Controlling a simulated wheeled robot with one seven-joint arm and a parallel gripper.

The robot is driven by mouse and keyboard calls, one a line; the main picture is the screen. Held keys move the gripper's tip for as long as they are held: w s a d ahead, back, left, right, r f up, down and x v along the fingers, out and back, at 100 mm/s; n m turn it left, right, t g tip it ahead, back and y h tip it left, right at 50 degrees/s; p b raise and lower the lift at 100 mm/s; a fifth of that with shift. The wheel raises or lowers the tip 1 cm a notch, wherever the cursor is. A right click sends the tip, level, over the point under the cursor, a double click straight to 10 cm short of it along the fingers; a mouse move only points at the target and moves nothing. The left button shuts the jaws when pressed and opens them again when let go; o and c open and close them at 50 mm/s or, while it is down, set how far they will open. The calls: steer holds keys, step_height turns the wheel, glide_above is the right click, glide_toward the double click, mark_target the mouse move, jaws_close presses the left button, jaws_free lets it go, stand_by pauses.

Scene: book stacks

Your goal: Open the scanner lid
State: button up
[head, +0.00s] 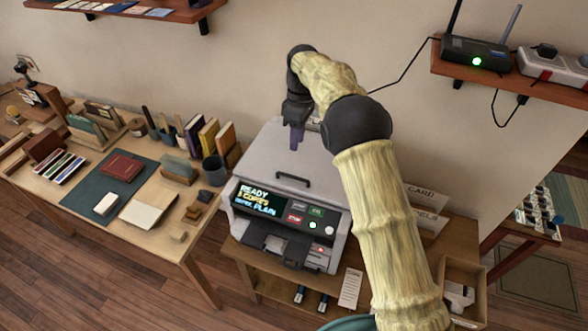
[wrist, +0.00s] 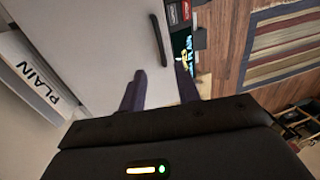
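The scanner (head: 338,228) is a grey machine on a low wooden stand. Its pale lid (head: 262,152) lies shut, with a dark bar handle (head: 293,180) near the front edge. The front panel (head: 283,212) reads READY. My gripper (head: 295,143) is above the lid, behind the handle in the head view. In the wrist view my gripper (wrist: 159,72) has two purple fingers spread apart, with nothing between them. The handle (wrist: 158,40) shows beyond the fingertips, apart from them, over the pale lid (wrist: 95,35). My arm hides part of the scanner's right side.
A wooden desk (head: 190,245) with books and stationery stands at the left. A wall shelf (head: 500,75) with a router is at the upper right. Card and label holders (head: 425,205) and an open wooden box (head: 470,275) are right of the scanner.

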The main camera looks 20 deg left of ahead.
steer(key=p, duration=0.3)
glide_above(294, 170)
steer(key=s+d, duration=0.1)
steer(key=s, duration=0.3)
step_height(294, 170, down, 11)
steer(key=shift+s+d+f, duration=0.1)
steer(key=shift+d+f, duration=0.05)
jaws_close()
